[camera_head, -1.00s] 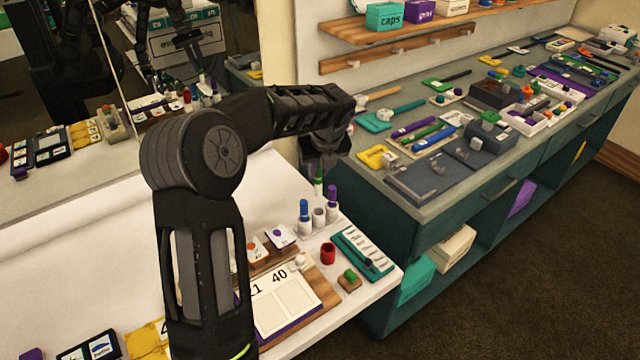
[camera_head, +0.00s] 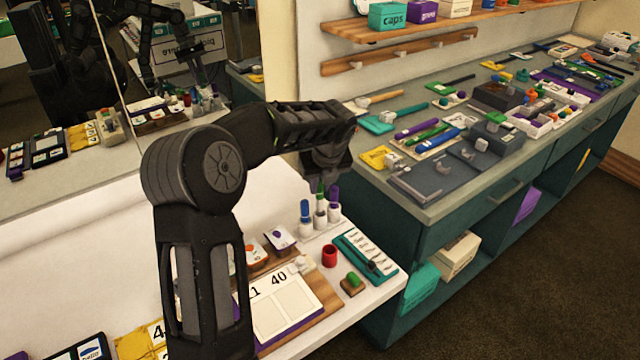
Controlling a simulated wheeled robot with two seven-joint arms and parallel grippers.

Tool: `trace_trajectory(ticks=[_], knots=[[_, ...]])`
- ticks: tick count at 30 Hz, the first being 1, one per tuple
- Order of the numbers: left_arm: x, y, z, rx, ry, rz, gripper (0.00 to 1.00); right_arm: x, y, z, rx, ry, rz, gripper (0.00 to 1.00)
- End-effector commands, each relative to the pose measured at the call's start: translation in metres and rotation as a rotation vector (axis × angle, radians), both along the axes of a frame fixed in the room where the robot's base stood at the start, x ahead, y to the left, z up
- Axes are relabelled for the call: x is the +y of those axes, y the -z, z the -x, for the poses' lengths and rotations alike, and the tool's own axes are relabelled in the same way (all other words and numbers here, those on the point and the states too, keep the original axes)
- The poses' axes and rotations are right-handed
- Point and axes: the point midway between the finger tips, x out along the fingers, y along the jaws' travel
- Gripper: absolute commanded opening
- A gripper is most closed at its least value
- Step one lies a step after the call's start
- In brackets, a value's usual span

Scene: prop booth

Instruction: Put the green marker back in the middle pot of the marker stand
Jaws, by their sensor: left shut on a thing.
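The green marker (camera_head: 320,202) is upright, with its upper end between the fingers of my left gripper (camera_head: 322,184). The gripper is shut on it and points down over the marker stand. The marker's lower end is at the middle pot (camera_head: 320,222) of the stand; I cannot tell how deep it sits inside. A blue marker (camera_head: 304,208) stands in the pot to its left and a purple marker (camera_head: 334,194) in the pot to its right. My right gripper is not in view.
A red cup (camera_head: 329,256), a teal tray (camera_head: 365,257) and a block with a green top (camera_head: 352,282) sit in front of the stand. A wooden calendar board (camera_head: 318,312) lies nearer. A grey counter (camera_head: 430,208) stands to the right. A mirror is behind.

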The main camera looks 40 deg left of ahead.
Motion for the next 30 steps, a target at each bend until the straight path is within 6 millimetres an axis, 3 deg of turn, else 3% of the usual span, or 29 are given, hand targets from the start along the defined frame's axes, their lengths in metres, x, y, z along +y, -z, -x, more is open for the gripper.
trace_trajectory(ticks=[9, 27, 28, 30], knots=[[0.000, 0.028, 0.000, 0.001, 0.001, -0.001, 0.00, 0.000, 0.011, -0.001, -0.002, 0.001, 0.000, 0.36], [0.000, 0.033, 0.000, 0.000, 0.001, -0.001, 0.00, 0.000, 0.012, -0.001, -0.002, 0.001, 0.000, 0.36], [0.000, 0.033, 0.000, 0.000, 0.001, 0.000, 0.20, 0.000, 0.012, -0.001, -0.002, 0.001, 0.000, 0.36], [0.000, 0.033, 0.000, 0.000, 0.001, -0.001, 0.26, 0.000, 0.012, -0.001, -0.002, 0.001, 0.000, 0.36]])
